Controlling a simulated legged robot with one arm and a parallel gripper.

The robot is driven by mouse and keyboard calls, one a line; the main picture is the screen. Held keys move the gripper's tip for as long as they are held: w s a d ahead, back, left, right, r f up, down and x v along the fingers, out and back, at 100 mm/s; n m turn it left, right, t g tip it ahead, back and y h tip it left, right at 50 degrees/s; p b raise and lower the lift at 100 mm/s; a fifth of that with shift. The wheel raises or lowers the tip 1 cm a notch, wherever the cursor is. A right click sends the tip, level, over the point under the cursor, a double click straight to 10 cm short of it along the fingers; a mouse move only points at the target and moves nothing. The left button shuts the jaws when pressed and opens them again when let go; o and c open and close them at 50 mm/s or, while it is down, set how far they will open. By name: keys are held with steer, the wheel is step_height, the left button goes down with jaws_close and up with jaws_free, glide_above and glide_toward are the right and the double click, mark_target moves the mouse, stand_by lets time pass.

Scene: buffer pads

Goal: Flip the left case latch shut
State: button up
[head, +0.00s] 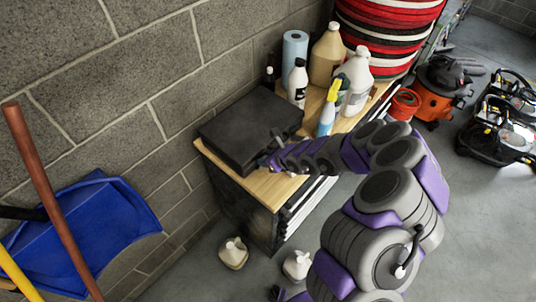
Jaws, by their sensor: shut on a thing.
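The black case (240,128) lies closed-looking on the left end of a wooden-topped cabinet, against the block wall. A small dark handle-like part (279,136) stands out at its front edge. My gripper (266,161) is at the case's front edge, just below and left of that part, with my purple and grey arm reaching in from the right. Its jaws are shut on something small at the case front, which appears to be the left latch. The latch itself is hidden by the jaws and too small to make out.
The wooden top (270,188) has bare room in front of the case. A spray bottle (328,112), a white bottle (298,82), a tan jug (326,58), a white jug (357,75) and a blue paper roll (294,48) stand behind and right.

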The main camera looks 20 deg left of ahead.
steer(key=shift+w, duration=0.1)
stand_by(0.5)
steer(key=o, duration=1)
steer(key=shift+a, duration=0.1)
steer(key=shift+o, duration=0.2)
steer(key=p+v, duration=0.1)
steer(key=v, duration=1.6)
steer(key=shift+r+p, duration=0.3)
steer(key=shift+p, duration=0.1)
steer(key=shift+w, duration=0.1)
